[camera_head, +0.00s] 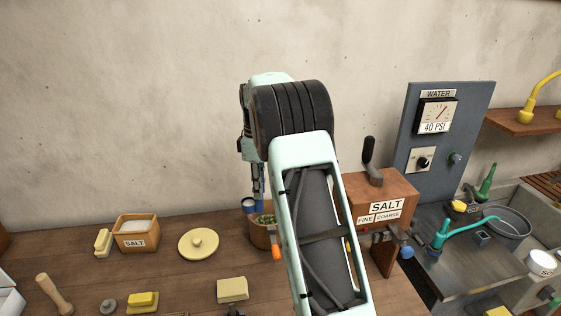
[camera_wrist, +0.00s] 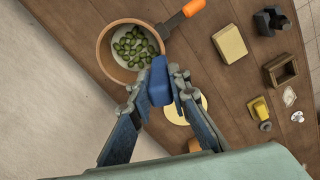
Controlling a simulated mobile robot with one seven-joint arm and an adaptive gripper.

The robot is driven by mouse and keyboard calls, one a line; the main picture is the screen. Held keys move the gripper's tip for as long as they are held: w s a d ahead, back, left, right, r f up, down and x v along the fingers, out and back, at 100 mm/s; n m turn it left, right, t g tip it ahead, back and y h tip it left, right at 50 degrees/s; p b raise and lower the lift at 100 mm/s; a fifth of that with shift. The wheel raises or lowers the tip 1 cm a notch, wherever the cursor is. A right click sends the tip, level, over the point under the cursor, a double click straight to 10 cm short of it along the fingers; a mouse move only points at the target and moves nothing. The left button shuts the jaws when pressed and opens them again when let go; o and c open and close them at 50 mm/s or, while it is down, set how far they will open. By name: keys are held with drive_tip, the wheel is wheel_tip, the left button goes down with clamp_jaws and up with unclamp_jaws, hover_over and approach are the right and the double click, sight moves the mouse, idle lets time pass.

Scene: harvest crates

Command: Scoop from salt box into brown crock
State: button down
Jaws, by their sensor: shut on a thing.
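My gripper (camera_head: 257,190) is shut on the blue handle of a scoop (camera_wrist: 160,82), which stands between the fingertips in the wrist view. In the head view the scoop's small blue cup (camera_head: 249,205) hangs just above the brown crock (camera_head: 258,239), at its rim; it looks pale inside, but I cannot tell how full it is. The crock, also in the wrist view (camera_wrist: 103,44), holds green pickles and something whitish. My arm partly hides the crock in the head view. The wooden salt box (camera_head: 132,241), with white salt inside, stands left on the bench.
A round pale lid (camera_head: 198,244) lies between salt box and crock. A dark tool with an orange handle (camera_wrist: 194,8) is at the crock's edge. A wooden salt dispenser (camera_head: 381,194) stands right of my arm. Yellow blocks (camera_head: 232,290) lie in front. A wall stands behind the bench.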

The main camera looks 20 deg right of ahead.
drive_tip(key=w+d+r+n+p, duration=0.2)
drive_tip(key=w+d+n, duration=0.4)
drive_tip(key=d+n, duration=0.35)
drive_tip(key=s+a+f+t+h+b, duration=0.2)
drive_tip(key=a+f+h+b, duration=0.3)
drive_tip(key=a+h+b, duration=0.3)
drive_tip(key=shift+s+t+h+b, duration=0.25)
drive_tip(key=shift+t+h+b, duration=0.6)
drive_tip(key=shift+h, duration=1.25)
drive_tip(key=shift+a, duration=0.1)
wheel_tip(320, 180, up, 5)
drive_tip(key=p, duration=0.4)
